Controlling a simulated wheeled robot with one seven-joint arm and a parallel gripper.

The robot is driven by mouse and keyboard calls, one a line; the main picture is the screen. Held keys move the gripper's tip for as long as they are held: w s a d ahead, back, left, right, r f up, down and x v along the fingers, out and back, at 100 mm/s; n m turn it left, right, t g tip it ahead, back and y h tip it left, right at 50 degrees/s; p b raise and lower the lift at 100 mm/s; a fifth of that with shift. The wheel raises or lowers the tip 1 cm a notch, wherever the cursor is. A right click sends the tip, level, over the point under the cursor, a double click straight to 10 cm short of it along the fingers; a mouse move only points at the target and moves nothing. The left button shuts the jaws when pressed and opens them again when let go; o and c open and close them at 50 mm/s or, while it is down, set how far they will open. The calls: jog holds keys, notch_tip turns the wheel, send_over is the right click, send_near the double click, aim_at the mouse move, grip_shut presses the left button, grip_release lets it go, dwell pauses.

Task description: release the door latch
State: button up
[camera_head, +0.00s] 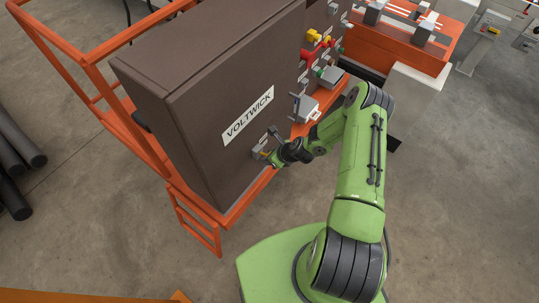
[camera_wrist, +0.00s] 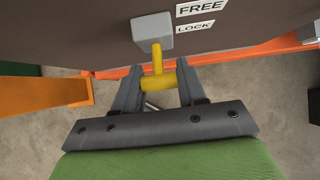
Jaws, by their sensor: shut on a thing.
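The door latch is a yellow T-shaped handle (camera_wrist: 157,62) standing out from a grey block (camera_wrist: 152,30) on the brown cabinet's door. My gripper (camera_wrist: 159,80) has one dark finger on each side of the handle's crossbar and is shut on it. In the head view my gripper (camera_head: 272,157) is at the lower part of the cabinet (camera_head: 205,105), below the VOLTWICK plate, and hides most of the latch. White labels reading FREE (camera_wrist: 202,6) and LOCK (camera_wrist: 194,27) are right of the block in the wrist view.
An orange frame (camera_head: 108,88) surrounds the cabinet, with a rail running below the door. Several coloured fittings (camera_head: 313,36) and a grey device (camera_head: 303,105) are on the cabinet's right part. Open concrete floor (camera_head: 440,200) lies right of my arm.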

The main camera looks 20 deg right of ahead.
jog(key=o, duration=1)
jog(key=v, duration=1.5)
jog(key=shift+s+d+r, duration=0.1)
jog(key=shift+s+r, duration=0.1)
jog(key=shift+r, duration=0.15)
